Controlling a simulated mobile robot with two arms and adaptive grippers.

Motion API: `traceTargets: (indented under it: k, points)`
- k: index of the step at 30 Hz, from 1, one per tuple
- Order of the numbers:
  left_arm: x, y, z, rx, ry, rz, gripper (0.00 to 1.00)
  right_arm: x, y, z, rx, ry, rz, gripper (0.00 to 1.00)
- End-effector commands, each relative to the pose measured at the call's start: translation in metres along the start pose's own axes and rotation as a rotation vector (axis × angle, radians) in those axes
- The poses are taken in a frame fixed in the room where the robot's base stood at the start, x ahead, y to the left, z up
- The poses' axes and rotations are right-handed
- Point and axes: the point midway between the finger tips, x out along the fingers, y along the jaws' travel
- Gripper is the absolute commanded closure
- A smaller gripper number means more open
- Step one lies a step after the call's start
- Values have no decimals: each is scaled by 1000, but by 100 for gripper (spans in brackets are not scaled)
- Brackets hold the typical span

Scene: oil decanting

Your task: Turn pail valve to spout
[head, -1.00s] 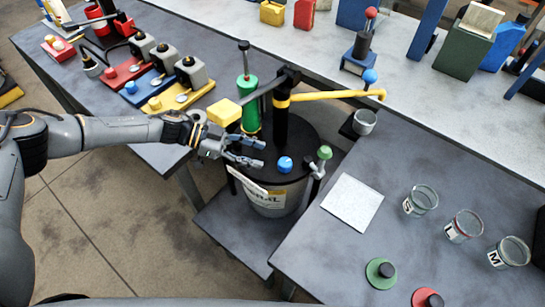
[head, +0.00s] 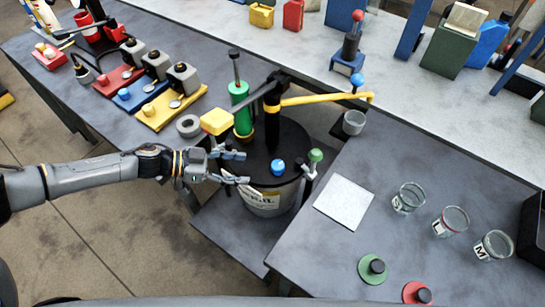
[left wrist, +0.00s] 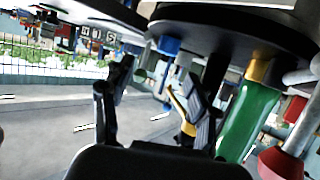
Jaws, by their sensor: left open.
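The pail (head: 262,202) stands on a low shelf between the tables, with a black lid (head: 262,150) on top. The lid carries a blue knob (head: 277,166), a green-topped valve (head: 315,157) at its right edge, a green cylinder (head: 240,110) and a black post with a yellow spout arm (head: 320,99) reaching right. I cannot tell for sure which part is the pail valve. My left gripper (head: 246,168) is open and empty at the lid's left side, apart from the blue knob. In the left wrist view the fingers (left wrist: 160,98) are spread, with the green cylinder (left wrist: 248,122) beside them. My right gripper is out of view.
A yellow block (head: 216,121) sits just above my left gripper. A grey cup (head: 353,122) is below the spout arm's end. The right table holds a white pad (head: 344,201), several glass jars (head: 408,198), and a green disc (head: 372,268).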

Motion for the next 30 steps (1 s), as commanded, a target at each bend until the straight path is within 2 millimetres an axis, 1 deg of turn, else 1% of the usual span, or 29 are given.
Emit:
traceTargets:
  k: [1, 3, 8, 11, 14, 16, 24, 27, 30]
  points:
    - [-7, 6, -4, -19, 0, -38, 40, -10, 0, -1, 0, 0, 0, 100]
    - [-12, 8, -5, -29, -4, -86, 40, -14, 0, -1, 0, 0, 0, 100]
    - [-21, 9, -7, -38, -11, -156, 40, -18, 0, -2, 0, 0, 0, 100]
    - [-19, 8, -8, -38, -12, -168, 40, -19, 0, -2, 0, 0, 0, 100]
    - [-8, 6, -8, -37, -11, -167, 40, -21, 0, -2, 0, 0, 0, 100]
    - [4, 5, -8, -37, -10, -165, 40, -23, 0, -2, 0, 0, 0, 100]
    - [62, -4, -8, -37, -10, -164, 40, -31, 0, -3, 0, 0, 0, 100]
    - [81, -8, -7, -37, -10, -165, 40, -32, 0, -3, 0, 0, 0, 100]
    - [96, -11, -6, -38, -11, -166, 40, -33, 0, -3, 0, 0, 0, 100]
